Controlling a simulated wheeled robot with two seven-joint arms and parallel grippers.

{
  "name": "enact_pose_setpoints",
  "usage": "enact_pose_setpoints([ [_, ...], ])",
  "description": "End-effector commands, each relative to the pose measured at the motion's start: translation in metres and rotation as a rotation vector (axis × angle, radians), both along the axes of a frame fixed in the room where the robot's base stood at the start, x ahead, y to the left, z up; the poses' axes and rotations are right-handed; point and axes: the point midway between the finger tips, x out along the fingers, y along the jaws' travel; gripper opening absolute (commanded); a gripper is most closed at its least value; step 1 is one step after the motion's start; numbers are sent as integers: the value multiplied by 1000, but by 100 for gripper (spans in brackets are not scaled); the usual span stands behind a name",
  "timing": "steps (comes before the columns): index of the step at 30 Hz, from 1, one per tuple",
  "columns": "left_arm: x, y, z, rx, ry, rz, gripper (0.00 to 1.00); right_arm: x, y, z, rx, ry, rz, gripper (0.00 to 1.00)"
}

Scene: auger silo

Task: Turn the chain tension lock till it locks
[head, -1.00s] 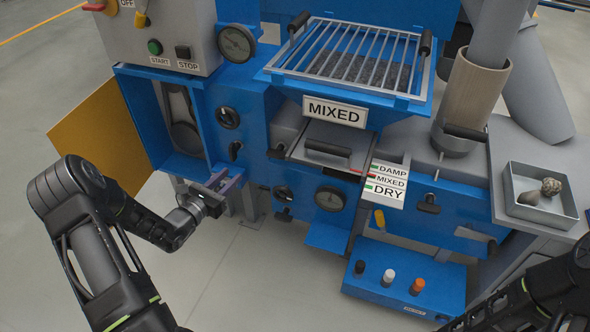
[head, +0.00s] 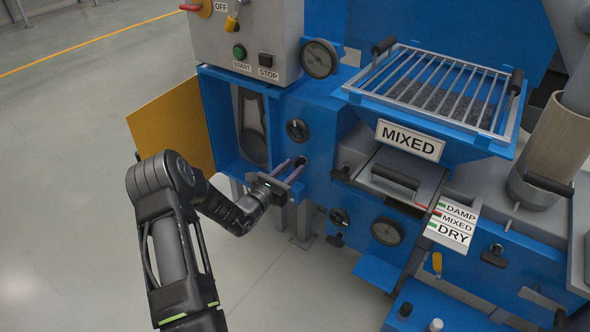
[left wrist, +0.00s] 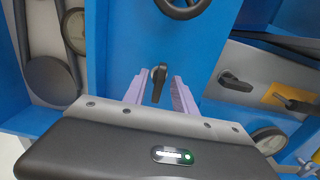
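A small black lever knob (head: 302,160), which looks like the chain tension lock, sits on the blue front panel below a round black knob (head: 297,130). In the left wrist view the lever (left wrist: 158,83) points down, lined up between the two fingers. My left gripper (head: 289,168) is open and faces the panel at the lever. Its two pale purple fingers (left wrist: 158,92) stand either side of the lever, with a gap on both sides. I cannot tell how deep the lever sits between them. My right gripper is not in view.
Left of the lever is an open housing with a belt and pulley (head: 251,140), beside a yellow door (head: 170,130). A dial gauge (head: 387,232) and another black knob (head: 339,217) are lower right. A barred hopper (head: 435,95) juts out at the right. The floor at left is clear.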

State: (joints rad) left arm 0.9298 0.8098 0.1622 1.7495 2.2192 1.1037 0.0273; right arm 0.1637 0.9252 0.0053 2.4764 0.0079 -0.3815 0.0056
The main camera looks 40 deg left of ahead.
Motion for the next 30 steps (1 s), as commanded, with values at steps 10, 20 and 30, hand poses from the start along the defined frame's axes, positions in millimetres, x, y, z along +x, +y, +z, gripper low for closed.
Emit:
enact_pose_setpoints([
  [10, 19, 0, 0, -1, 2, 0, 33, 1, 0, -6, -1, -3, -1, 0],
  [20, 18, 0, 0, -1, 1, 0, 16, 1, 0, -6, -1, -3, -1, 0],
  [30, 18, 0, 0, -1, 2, 0, 0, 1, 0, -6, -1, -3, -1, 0],
])
